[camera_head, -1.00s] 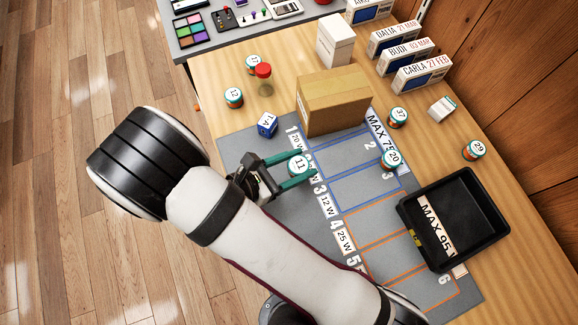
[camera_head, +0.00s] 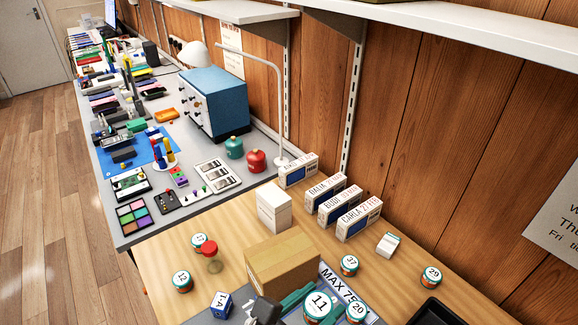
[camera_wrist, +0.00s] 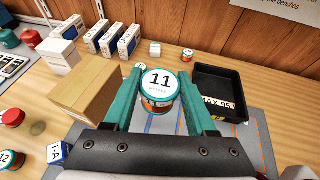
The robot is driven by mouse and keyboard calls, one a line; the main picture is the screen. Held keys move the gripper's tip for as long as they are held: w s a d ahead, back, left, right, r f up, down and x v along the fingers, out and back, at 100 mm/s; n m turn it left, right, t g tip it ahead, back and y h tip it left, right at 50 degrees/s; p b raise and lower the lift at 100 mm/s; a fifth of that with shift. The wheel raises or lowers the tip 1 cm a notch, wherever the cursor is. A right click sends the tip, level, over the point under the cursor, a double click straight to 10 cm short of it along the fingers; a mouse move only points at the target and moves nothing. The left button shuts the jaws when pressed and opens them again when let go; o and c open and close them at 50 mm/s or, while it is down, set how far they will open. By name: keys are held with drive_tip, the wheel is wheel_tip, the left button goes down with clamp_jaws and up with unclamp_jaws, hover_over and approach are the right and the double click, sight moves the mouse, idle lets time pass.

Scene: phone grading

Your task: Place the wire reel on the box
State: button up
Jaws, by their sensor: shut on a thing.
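The wire reel marked 11 (camera_head: 318,305), white-topped with a teal rim and orange sides, is held upright between the teal fingers of my gripper (camera_wrist: 158,95). It also shows in the wrist view (camera_wrist: 158,80). My gripper is shut on it, to the right of the brown cardboard box (camera_head: 284,262). In the wrist view the box (camera_wrist: 90,88) stands left of the left finger, apart from the reel, with its flat top clear. At the bottom of the head view my gripper (camera_head: 303,303) is partly cut off.
A reel marked 20 (camera_head: 357,311) is close right of the held one. Reels 37 (camera_head: 349,265) and 29 (camera_head: 431,276) stand further right. A white box (camera_head: 274,208) stands behind the cardboard box; a red-topped item (camera_head: 211,250) is left. A black tray (camera_wrist: 222,85) lies right.

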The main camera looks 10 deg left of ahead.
drive_tip(key=r, duration=0.6)
drive_tip(key=shift+w+a+r, duration=0.1)
drive_tip(key=shift+w+r, duration=0.15)
drive_tip(key=shift+r, duration=0.1)
drive_tip(key=w+a+n+t+y, duration=0.1)
drive_tip(key=w+a, duration=0.1)
drive_tip(key=w, duration=0.5)
drive_tip(key=w+a+n+y, duration=0.1)
drive_tip(key=w+a, duration=0.2)
drive_tip(key=w, duration=0.4)
drive_tip(key=w+d+n+t+y, duration=0.1)
drive_tip(key=w+d+y, duration=0.1)
drive_tip(key=w, duration=0.7)
drive_tip(key=w+d+n+y, duration=0.1)
drive_tip(key=w+d+n, duration=0.15)
drive_tip(key=w, duration=0.65)
hover_over(279, 200)
drive_tip(key=shift+m, duration=0.45)
wheel_tip(279, 200, down, 12)
drive_tip(key=shift+s+f, duration=0.1)
drive_tip(key=shift+f, duration=0.1)
wheel_tip(279, 200, down, 3)
drive_tip(key=shift+f, duration=0.45)
drive_tip(key=shift+f, duration=0.15)
